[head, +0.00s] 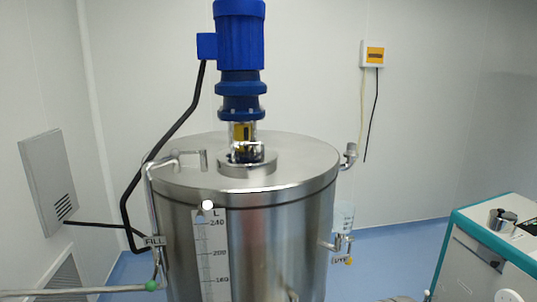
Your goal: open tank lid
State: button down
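A steel tank (270,245) stands upright in the middle of the head view. Its round flat lid (305,160) lies level on the rim and looks shut. A blue motor (240,40) stands on a raised hub (247,160) at the lid's middle. A bent steel pipe (150,195) rises on the left and reaches over the lid's left edge. A white ball (208,205) sits at the front just below the rim, above a level scale (217,255). The tank's lower part is out of frame. My gripper is not clearly seen.
A black cable (180,130) runs from the motor down the left side. A fitting (349,155) and a valve (340,245) stick out on the right. A teal-edged machine (490,250) stands at the lower right. Blue floor (385,255) shows between it and the tank.

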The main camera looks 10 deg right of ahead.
aim_at(246, 154)
jog(key=k, duration=0.3)
jog(key=u, duration=0.15)
jog(key=i, duration=0.95)
jog(key=u, duration=4.2)
jog(key=i, duration=0.15)
jog(key=z, duration=2.9)
